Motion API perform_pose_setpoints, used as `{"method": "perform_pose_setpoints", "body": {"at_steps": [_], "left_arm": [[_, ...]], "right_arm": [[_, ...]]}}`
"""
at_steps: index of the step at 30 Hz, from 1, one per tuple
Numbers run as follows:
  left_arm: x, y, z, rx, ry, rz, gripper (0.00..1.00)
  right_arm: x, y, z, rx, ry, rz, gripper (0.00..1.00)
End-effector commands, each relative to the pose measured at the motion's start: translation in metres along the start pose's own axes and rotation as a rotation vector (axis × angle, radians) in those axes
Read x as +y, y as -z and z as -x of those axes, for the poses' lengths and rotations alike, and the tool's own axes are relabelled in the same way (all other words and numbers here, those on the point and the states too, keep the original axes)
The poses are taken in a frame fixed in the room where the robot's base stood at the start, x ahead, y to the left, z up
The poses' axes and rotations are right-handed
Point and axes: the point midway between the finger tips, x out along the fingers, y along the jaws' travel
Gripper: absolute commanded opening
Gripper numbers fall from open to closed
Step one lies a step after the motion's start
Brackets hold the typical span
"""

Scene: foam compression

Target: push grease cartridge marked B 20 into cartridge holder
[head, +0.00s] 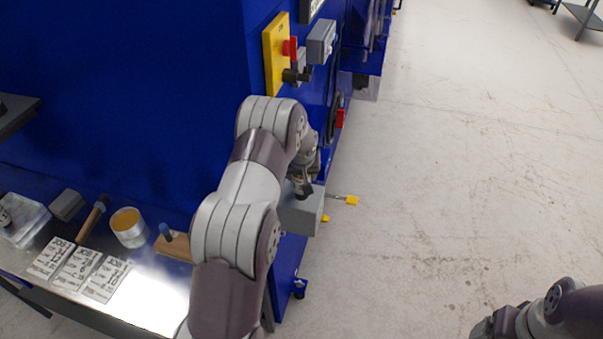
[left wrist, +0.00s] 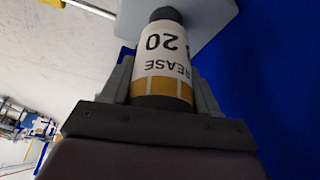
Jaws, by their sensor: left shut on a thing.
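The grease cartridge (left wrist: 162,60) is a white cylinder with an orange band and dark ends. Its upside-down label shows "20" and part of "GREASE"; the letter before the number is turned out of sight. My left gripper (left wrist: 160,92) is shut around the cartridge, also seen in the head view (head: 302,190). The grey box that appears to be the cartridge holder (head: 301,212) is on the blue machine's side, just below the gripper. It also shows in the left wrist view (left wrist: 205,16), at the cartridge's far dark end. I cannot tell how deep that end sits.
The blue machine (head: 130,80) fills the left, with a yellow switch plate (head: 276,55) above my left arm. A metal bench (head: 160,290) holds job cards (head: 77,268), an orange-filled cup (head: 128,226) and a hammer-like tool (head: 92,217).

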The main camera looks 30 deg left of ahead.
Motion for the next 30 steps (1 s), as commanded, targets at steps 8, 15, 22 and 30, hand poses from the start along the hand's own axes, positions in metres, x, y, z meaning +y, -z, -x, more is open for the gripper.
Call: {"method": "perform_pose_setpoints", "body": {"at_steps": [8,15,22,30], "left_arm": [[0.0001,-0.0010,-0.0037,0.002,0.000,0.000,0.73],[0.0001,-0.0015,-0.0039,0.001,0.000,0.000,0.90],[-0.0001,-0.0022,-0.0044,-0.001,0.000,0.000,0.90],[0.0000,0.0003,0.0007,0.000,0.000,0.000,0.90]], "right_arm": [[0.0000,-0.0005,-0.0039,0.000,0.000,0.000,0.82],[0.0000,-0.0004,-0.0039,0.000,0.000,0.000,0.82],[0.0000,-0.0005,-0.0040,0.000,0.000,0.000,0.82],[0.0000,0.0000,-0.0005,0.000,0.000,0.000,0.82]]}}
